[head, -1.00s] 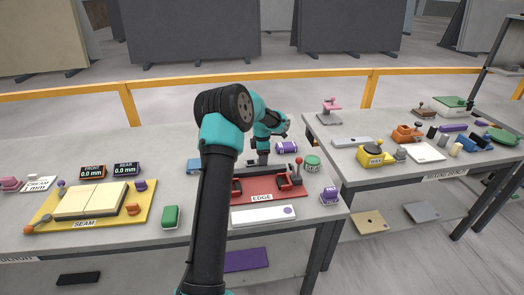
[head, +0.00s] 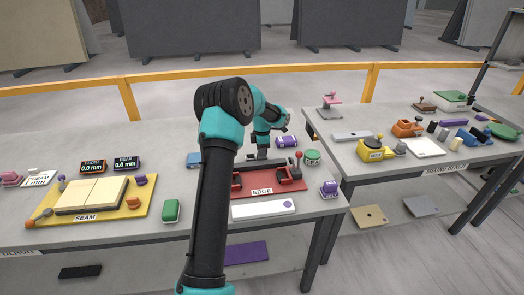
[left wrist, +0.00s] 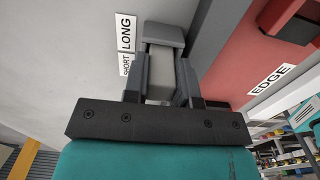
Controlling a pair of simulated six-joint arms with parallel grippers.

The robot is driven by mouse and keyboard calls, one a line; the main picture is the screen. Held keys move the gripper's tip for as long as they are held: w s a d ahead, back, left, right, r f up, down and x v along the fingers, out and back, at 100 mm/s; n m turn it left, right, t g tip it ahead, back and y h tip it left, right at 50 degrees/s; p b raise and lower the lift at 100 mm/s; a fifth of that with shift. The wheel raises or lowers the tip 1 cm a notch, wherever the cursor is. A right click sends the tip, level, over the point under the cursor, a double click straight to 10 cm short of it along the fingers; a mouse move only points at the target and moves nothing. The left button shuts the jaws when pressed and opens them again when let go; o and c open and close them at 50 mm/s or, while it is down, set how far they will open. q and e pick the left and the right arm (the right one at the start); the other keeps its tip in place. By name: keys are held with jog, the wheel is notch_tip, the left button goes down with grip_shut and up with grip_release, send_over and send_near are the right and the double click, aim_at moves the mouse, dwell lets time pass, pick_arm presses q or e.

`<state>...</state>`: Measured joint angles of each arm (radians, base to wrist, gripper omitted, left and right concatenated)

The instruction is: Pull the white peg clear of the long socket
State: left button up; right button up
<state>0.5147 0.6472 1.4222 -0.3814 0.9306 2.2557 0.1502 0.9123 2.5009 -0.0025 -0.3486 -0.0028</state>
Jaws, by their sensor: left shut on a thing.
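My left gripper (head: 262,153) is just behind the red edge fixture (head: 262,186) in the head view, pointing down. In the left wrist view its two dark fingers (left wrist: 160,80) are shut on a pale grey-white block, which I take to be the white peg (left wrist: 160,72). A darker grey block (left wrist: 163,33) lies just past the fingertips, beside the labels LONG (left wrist: 126,33) and SHORT (left wrist: 125,65). I cannot tell whether it is the long socket or how deep the peg sits in it. My right gripper is not in view.
The red fixture stands close to the gripper, with a red-knobbed lever (head: 299,157) at its right end. A blue block (head: 193,159), green round piece (head: 312,157) and purple cylinder (head: 287,141) are near. The yellow seam board (head: 135,209) lies to the left.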

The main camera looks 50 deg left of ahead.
pick_arm(q)
jog(key=shift+r, duration=0.25)
jog(key=shift+r, duration=1.85)
jog(key=shift+r, duration=3)
jog(key=w+d+f+m, duration=0.3)
jog(key=w+d+m, duration=0.15)
jog(key=d, duration=0.65)
jog(key=w+d+f+m, duration=0.4)
jog(key=w+d, duration=0.1)
jog(key=d, duration=0.6)
jog(key=w+d+f+m, duration=0.3)
jog(key=w+d+m, duration=0.15)
jog(key=d, duration=0.75)
jog(key=s+d+f+m, duration=0.5)
jog(key=d+f+m, duration=0.3)
jog(key=d+f, duration=0.2)
jog(key=s+d+f+m, duration=0.5)
jog(key=d+f+m, duration=0.3)
jog(key=d+f, duration=0.3)
jog(key=d, duration=0.3)
jog(key=shift+s+d, duration=0.15)
jog(key=shift+s, duration=0.1)
